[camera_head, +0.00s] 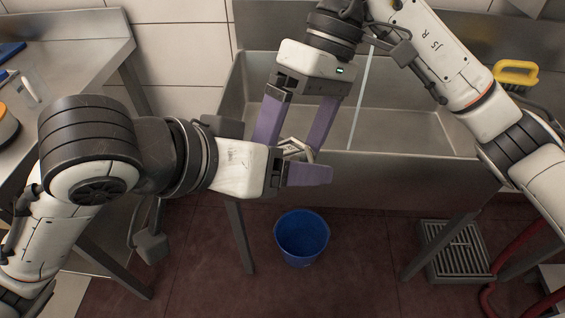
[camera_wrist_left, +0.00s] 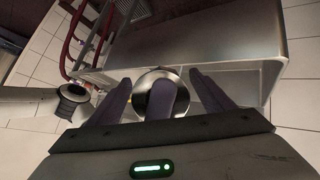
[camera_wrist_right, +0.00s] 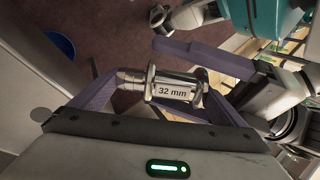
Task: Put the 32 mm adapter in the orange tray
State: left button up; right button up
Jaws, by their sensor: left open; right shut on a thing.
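The 32 mm adapter (camera_wrist_right: 172,89) is a metal fitting with a white "32 mm" label, held crosswise between my right fingers in the right wrist view. My right gripper (camera_head: 292,148) is shut on it, pointing down in front of the sink. My left gripper (camera_head: 306,162) reaches in from the left with open fingers around the adapter. In the left wrist view the adapter's round metal end (camera_wrist_left: 146,92) shows between the open left fingers, partly behind a purple right finger. I cannot tell whether the left fingers touch it. I cannot make out the orange tray.
A steel sink (camera_head: 400,125) stands behind the grippers, with a yellow-handled thing (camera_head: 516,72) at its right. A blue bucket (camera_head: 301,238) stands on the red floor below. A steel counter (camera_head: 75,50) is at the left, and a floor grate (camera_head: 457,252) at the right.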

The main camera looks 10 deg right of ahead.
pick_arm(q)
jog(key=shift+c, duration=0.3)
jog(key=c, duration=1.1)
jog(key=shift+r, duration=0.1)
jog(key=shift+c, duration=1.1)
pick_arm(e)
jog(key=o, duration=0.9)
